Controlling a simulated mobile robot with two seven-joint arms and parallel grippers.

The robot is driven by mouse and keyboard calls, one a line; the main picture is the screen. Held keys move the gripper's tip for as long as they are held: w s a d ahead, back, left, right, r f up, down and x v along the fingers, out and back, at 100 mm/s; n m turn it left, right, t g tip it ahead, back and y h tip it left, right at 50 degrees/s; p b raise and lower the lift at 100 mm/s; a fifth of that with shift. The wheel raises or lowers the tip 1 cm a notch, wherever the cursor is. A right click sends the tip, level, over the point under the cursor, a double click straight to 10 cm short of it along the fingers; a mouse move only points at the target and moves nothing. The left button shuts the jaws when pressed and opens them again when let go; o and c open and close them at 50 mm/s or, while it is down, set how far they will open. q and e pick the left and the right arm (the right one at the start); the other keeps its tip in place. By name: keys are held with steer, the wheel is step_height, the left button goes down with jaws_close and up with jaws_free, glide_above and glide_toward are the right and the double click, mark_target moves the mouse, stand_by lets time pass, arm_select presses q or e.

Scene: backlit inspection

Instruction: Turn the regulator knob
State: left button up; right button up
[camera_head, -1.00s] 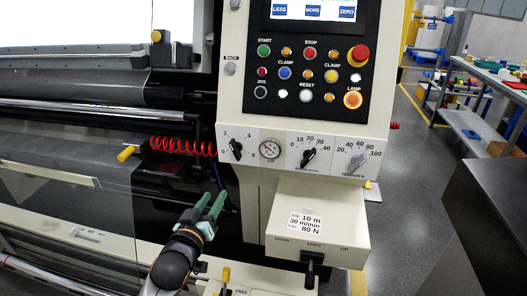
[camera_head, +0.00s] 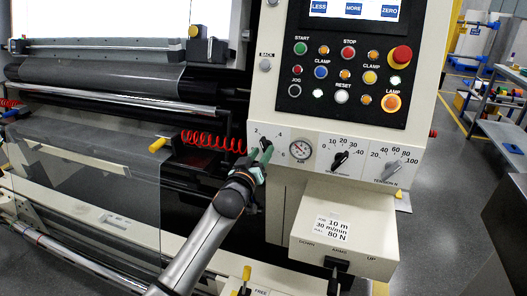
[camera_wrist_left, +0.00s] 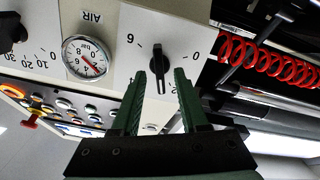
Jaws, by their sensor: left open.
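The regulator knob (camera_wrist_left: 157,62) is a black pointer knob on a white plate with a number scale, beside the AIR pressure gauge (camera_wrist_left: 86,57). In the head view the knob (camera_head: 265,143) is partly hidden by my left gripper (camera_head: 259,160). In the left wrist view, my left gripper (camera_wrist_left: 161,76) has its green fingers open, one on each side of the knob. Whether either finger touches it, I cannot tell. The gauge (camera_head: 300,149) is just right of the knob in the head view. My right gripper is out of view.
Buttons and a red emergency stop (camera_head: 401,55) are above. A red coiled hose (camera_head: 212,140) hangs at left. A beige box (camera_head: 343,226) juts out below.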

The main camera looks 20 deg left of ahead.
arm_select(q)
steer(key=shift+w, duration=0.95)
jaws_close()
